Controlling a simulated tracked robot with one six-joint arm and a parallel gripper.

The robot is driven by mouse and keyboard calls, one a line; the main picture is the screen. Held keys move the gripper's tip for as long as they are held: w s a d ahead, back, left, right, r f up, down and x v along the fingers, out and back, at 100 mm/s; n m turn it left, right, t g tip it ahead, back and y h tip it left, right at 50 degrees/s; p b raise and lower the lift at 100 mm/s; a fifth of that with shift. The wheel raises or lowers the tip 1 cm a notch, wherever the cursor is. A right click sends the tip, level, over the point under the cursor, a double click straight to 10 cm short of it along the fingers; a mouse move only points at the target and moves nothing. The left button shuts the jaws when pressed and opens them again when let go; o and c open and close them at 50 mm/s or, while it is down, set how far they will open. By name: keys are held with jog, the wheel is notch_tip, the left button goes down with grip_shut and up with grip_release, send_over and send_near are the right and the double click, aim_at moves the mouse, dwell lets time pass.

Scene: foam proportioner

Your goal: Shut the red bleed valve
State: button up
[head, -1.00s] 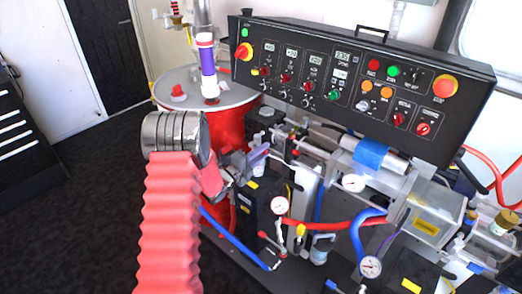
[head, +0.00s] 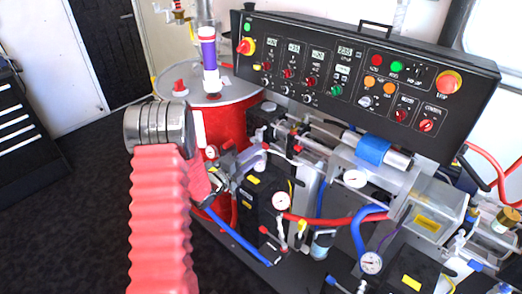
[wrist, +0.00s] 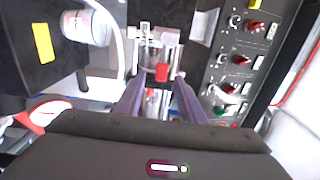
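A small red part (wrist: 162,72) sits in a pale bracket ahead of my gripper in the wrist view. It may be the red bleed valve, but I cannot tell. My gripper (wrist: 160,98) has its two purple fingers apart, with nothing held between them. The red part lies just beyond the fingertips, apparently apart from them. In the head view, a small lever valve with a red tip (head: 264,230) stands below a round gauge (head: 282,201). My wrist and red-sleeved arm are left of the equipment there, and the fingertips are hard to make out.
A black control panel (head: 345,70) with several knobs spans the back; its knobs (wrist: 240,60) show at right in the wrist view. A red drum (head: 225,125) stands behind my wrist. Hoses and gauges crowd the middle. Dark floor (head: 70,220) at left is clear.

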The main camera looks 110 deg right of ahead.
jog(key=v, duration=0.8)
jog(key=shift+w, duration=0.15)
dwell(0.5)
